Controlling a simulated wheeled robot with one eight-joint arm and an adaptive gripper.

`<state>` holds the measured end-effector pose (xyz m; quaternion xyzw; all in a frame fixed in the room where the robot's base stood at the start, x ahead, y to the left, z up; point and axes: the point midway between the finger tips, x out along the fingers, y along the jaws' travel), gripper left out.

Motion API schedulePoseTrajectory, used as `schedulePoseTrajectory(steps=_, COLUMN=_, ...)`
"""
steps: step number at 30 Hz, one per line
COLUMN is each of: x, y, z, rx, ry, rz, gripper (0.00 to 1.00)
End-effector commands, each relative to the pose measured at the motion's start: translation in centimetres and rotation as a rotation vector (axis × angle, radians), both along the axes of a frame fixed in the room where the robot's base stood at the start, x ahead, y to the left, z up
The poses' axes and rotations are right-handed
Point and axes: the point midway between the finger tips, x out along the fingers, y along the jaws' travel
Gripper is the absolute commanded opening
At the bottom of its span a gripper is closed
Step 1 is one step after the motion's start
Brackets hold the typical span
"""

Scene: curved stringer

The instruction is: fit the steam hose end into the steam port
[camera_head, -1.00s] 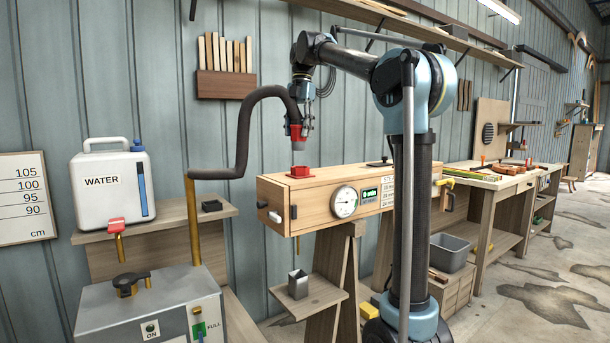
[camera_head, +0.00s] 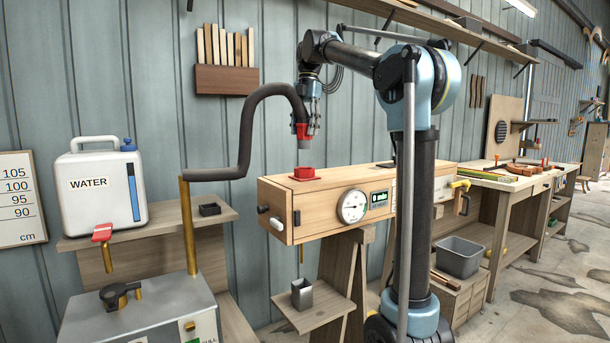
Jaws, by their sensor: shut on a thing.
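The dark steam hose (camera_head: 246,130) rises from a brass pipe, bends up and arches over to my gripper. Its end (camera_head: 303,131) has a red collar and a grey tip pointing down. My gripper (camera_head: 304,126) is shut on the hose end and holds it in the air. The steam port (camera_head: 304,173) is a red fitting on top of the wooden steam box (camera_head: 330,200), near its left end. The hose end is above the port and apart from it, with a visible gap. The port's opening is hard to make out from this angle.
A metal boiler (camera_head: 140,310) with a brass pipe (camera_head: 188,225) stands at front left. A white water jug (camera_head: 103,190) sits on a shelf behind it. The steam box carries a gauge (camera_head: 352,205). A workbench (camera_head: 510,178) stands to the right.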

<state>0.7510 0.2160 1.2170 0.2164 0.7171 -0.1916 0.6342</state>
Motion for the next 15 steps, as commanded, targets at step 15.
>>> schedulePoseTrajectory(steps=15, x=0.0, y=0.0, z=-5.8, rx=0.0, ry=0.0, rz=0.001, gripper=0.18)
